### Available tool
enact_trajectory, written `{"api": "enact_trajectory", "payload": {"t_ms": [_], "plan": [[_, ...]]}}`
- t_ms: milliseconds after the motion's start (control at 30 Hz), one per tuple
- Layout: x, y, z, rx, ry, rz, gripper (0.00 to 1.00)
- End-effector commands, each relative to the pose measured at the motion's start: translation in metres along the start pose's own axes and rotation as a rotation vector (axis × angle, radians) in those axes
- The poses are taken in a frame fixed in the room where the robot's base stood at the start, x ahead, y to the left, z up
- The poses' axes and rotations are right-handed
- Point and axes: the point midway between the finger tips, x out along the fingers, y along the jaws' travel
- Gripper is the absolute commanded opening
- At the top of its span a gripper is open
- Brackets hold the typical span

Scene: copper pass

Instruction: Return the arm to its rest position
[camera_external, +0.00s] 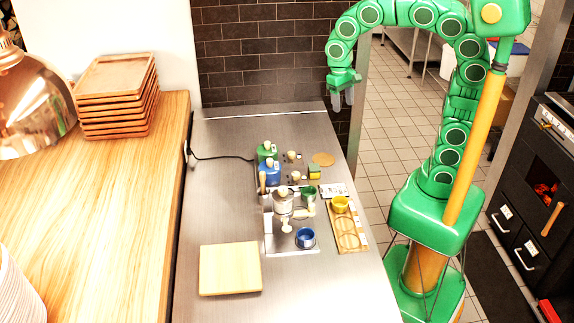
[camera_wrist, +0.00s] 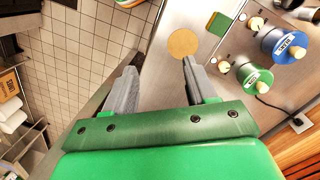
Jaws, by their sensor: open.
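My green arm arches up from its base at the right of the external view and bends down at its end. My gripper (camera_external: 343,97) hangs above the far right end of the steel counter (camera_external: 225,220), near the tiled floor beyond the edge. In the wrist view my gripper (camera_wrist: 158,85) shows two grey fingers spread apart with nothing between them. Below them are the counter's edge and a round tan disc (camera_wrist: 184,43), apart from the fingers.
A blue canister (camera_external: 271,172) and a green canister (camera_external: 266,151) stand mid-counter. A yellow cup (camera_external: 341,203) sits on a wooden holder (camera_external: 350,238), with a blue cup (camera_external: 305,237) nearby. A wooden board (camera_external: 230,268) lies in front. Stacked trays (camera_external: 117,92) stand left. The counter's far end is clear.

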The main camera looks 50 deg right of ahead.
Motion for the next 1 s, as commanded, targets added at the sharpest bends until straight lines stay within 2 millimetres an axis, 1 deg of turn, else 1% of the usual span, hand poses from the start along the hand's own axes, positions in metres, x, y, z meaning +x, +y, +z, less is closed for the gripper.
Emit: {"api": "enact_trajectory", "payload": {"t_ms": [33, 100, 200, 400, 467, 700, 900, 1000], "plan": [[0.005, 0.020, 0.007, 0.003, -0.014, -0.001, 0.56], [0.014, 0.043, 0.016, -0.005, -0.033, 0.001, 0.56], [0.027, 0.074, 0.031, -0.023, -0.057, 0.002, 0.56], [0.045, 0.117, 0.060, -0.073, -0.065, -0.011, 0.56], [0.051, 0.128, 0.069, -0.091, -0.063, -0.017, 0.56], [0.076, 0.164, 0.109, -0.162, -0.063, -0.038, 0.56], [0.092, 0.180, 0.132, -0.208, -0.055, -0.048, 0.56], [0.096, 0.184, 0.138, -0.222, -0.052, -0.050, 0.56]]}}
